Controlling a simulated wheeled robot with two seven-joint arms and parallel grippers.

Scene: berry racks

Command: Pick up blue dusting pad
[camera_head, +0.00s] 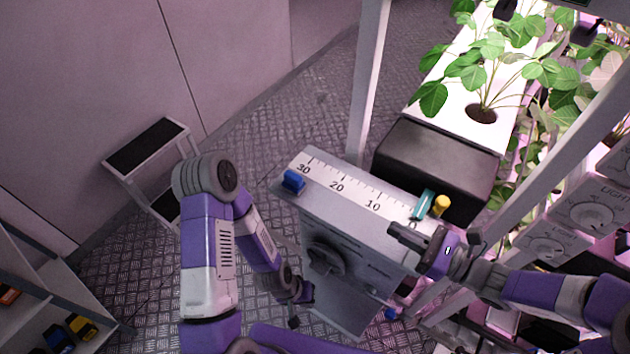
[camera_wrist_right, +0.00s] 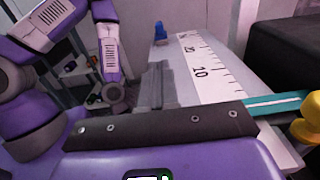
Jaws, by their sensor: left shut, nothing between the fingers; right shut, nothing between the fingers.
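A small blue block (camera_head: 293,181), which looks like the blue dusting pad, stands on the left end of the ruler-marked top of a grey cabinet. It also shows in the right wrist view (camera_wrist_right: 160,31) at the far end of the top. My right gripper (camera_head: 392,231) is shut and empty over the front right part of the cabinet top, apart from the block. Its shut fingers (camera_wrist_right: 158,82) show in the right wrist view. My left gripper (camera_head: 298,308) is low, in front of the cabinet's left side, below the block. It is small and dark here, shut and empty.
A teal strip (camera_head: 423,204) and a yellow knob (camera_head: 441,205) are at the right end of the ruler top (camera_head: 345,187). A black box (camera_head: 436,160) and planted rack are behind. A white post (camera_head: 368,80) rises behind the cabinet. The ruler's middle is clear.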

